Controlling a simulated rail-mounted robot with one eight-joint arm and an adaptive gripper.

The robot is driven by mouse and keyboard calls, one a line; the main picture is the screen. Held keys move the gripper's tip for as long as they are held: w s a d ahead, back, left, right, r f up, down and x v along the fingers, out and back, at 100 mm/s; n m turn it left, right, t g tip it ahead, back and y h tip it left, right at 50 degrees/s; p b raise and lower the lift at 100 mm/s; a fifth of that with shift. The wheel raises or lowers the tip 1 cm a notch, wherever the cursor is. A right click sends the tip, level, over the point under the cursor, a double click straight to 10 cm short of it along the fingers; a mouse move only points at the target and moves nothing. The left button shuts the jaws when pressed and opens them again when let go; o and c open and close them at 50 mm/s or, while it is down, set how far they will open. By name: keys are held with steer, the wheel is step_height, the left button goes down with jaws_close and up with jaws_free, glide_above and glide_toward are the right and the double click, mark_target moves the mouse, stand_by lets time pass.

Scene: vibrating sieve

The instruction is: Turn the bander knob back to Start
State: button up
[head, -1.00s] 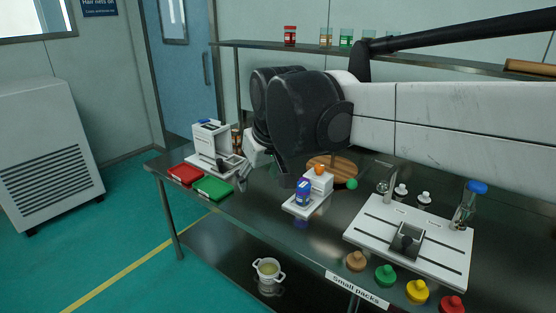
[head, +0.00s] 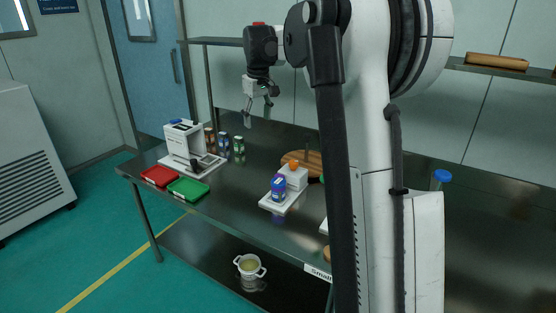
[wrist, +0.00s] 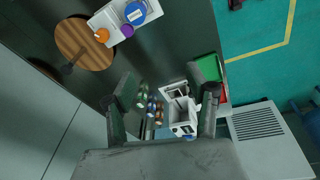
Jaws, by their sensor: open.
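A small white block machine (head: 295,177) stands mid-table with an orange knob (head: 293,166) on top; I take this as the bander. A blue and purple jar (head: 278,188) stands on its front plate. In the wrist view the orange knob (wrist: 101,35) and the white machine (wrist: 108,18) are at the upper left. Any Start mark is too small to read. My gripper (head: 258,110) is open and empty, raised above the back of the table, behind and left of the bander and apart from it. In the wrist view its fingers (wrist: 168,92) are spread.
A white machine (head: 183,146) stands at the table's left end, with several small jars (head: 224,143) beside it. Red (head: 159,176) and green (head: 188,189) trays lie in front. A round wooden board (head: 313,160) is behind the bander. My arm hides much of the table's right side.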

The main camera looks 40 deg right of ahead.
steer(key=w+d+f+g, duration=0.1)
steer(key=w+d+f, duration=0.2)
steer(key=d, duration=0.3)
steer(key=w+d+f, duration=0.2)
steer(key=d+f, duration=0.1)
steer(key=d, duration=0.3)
steer(key=g+p, duration=0.1)
steer(key=p, duration=0.1)
glide_above(294, 161)
step_height(294, 161, down, 7)
steer(key=shift+y, duration=0.4)
step_height(294, 161, down, 14)
steer(key=shift+a+f+b, duration=0.15)
steer(key=shift+b, duration=0.2)
steer(key=c, duration=1.1)
steer(key=shift+c, duration=0.2)
